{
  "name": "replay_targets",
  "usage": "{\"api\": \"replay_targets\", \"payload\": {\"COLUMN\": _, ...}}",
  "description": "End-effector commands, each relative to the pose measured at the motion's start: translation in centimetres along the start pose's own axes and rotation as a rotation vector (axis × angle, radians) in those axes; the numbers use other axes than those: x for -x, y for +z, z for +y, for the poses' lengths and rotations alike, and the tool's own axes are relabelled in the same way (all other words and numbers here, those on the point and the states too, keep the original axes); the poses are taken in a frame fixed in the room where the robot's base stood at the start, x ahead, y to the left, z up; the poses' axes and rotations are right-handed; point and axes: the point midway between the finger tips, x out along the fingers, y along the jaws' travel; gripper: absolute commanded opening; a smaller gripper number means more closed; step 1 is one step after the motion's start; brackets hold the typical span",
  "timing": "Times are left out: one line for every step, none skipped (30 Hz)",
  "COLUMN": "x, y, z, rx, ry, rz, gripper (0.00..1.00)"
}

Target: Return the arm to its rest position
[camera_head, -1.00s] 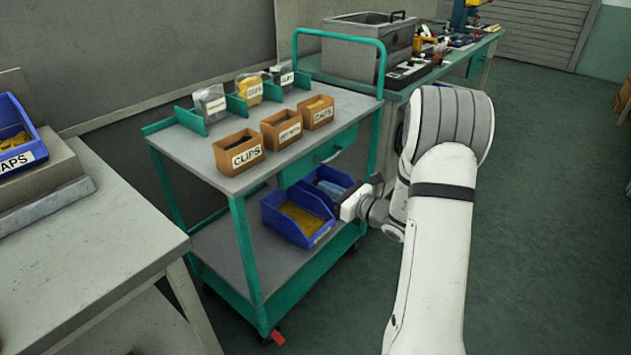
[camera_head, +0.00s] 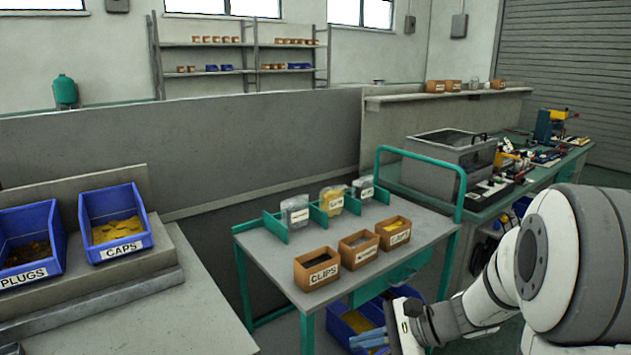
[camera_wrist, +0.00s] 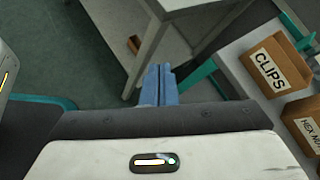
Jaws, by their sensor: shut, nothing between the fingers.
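My arm reaches in from the lower right of the head view. My gripper (camera_head: 369,338) is low in that view, in front of the cart (camera_head: 270,255) and below the level of its top. In the wrist view the two blue fingers of my gripper (camera_wrist: 159,74) are together, with nothing between them. The fingers appear over the floor and near a table leg in that view, with the cart's edge and the CLIPS box (camera_wrist: 275,68) to the right.
The cart top carries orange boxes, including the CLIPS box (camera_head: 317,268), and several bags. A blue bin (camera_head: 352,322) is on its lower shelf. A table with CAPS (camera_head: 115,222) and PLUGS (camera_head: 30,240) bins stands left. A green bench (camera_head: 550,170) is behind right.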

Motion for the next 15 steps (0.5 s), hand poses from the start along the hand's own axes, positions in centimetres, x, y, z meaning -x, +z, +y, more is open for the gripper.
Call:
{"api": "replay_targets", "payload": {"x": 1.0, "y": 3.2, "z": 0.8, "rx": 0.112, "ry": 0.092, "rz": 0.049, "gripper": 0.00}}
{"api": "replay_targets", "payload": {"x": 1.3, "y": 4.2, "z": 1.6, "rx": 0.174, "ry": 0.148, "rz": 0.079, "gripper": 0.00}}
{"api": "replay_targets", "payload": {"x": 1.9, "y": 5.5, "z": 2.6, "rx": 0.261, "ry": 0.218, "rz": 0.119, "gripper": 0.00}}
{"api": "replay_targets", "payload": {"x": 2.5, "y": 6.3, "z": 3.3, "rx": 0.326, "ry": 0.270, "rz": 0.151, "gripper": 0.00}}
{"api": "replay_targets", "payload": {"x": 3.1, "y": 7.1, "z": 4.0, "rx": 0.391, "ry": 0.322, "rz": 0.182, "gripper": 0.00}}
{"api": "replay_targets", "payload": {"x": 4.0, "y": 8.0, "z": 4.8, "rx": 0.482, "ry": 0.389, "rz": 0.225, "gripper": 0.00}}
{"api": "replay_targets", "payload": {"x": 4.7, "y": 8.6, "z": 5.3, "rx": 0.550, "ry": 0.438, "rz": 0.258, "gripper": 0.00}}
{"api": "replay_targets", "payload": {"x": 5.5, "y": 9.2, "z": 5.7, "rx": 0.617, "ry": 0.486, "rz": 0.291, "gripper": 0.00}}
{"api": "replay_targets", "payload": {"x": 6.7, "y": 10.0, "z": 6.1, "rx": 0.709, "ry": 0.546, "rz": 0.336, "gripper": 0.00}}
{"api": "replay_targets", "payload": {"x": 7.5, "y": 10.5, "z": 6.3, "rx": 0.775, "ry": 0.589, "rz": 0.369, "gripper": 0.00}}
{"api": "replay_targets", "payload": {"x": 8.4, "y": 10.9, "z": 6.5, "rx": 0.839, "ry": 0.631, "rz": 0.401, "gripper": 0.00}}
{"api": "replay_targets", "payload": {"x": 9.5, "y": 11.4, "z": 6.6, "rx": 0.922, "ry": 0.682, "rz": 0.442, "gripper": 0.00}}
{"api": "replay_targets", "payload": {"x": 10.3, "y": 11.8, "z": 6.6, "rx": 0.978, "ry": 0.717, "rz": 0.471, "gripper": 0.00}}
{"api": "replay_targets", "payload": {"x": 11.0, "y": 12.1, "z": 6.6, "rx": 1.031, "ry": 0.748, "rz": 0.498, "gripper": 0.00}}
{"api": "replay_targets", "payload": {"x": 11.9, "y": 12.5, "z": 6.6, "rx": 1.094, "ry": 0.786, "rz": 0.530, "gripper": 0.00}}
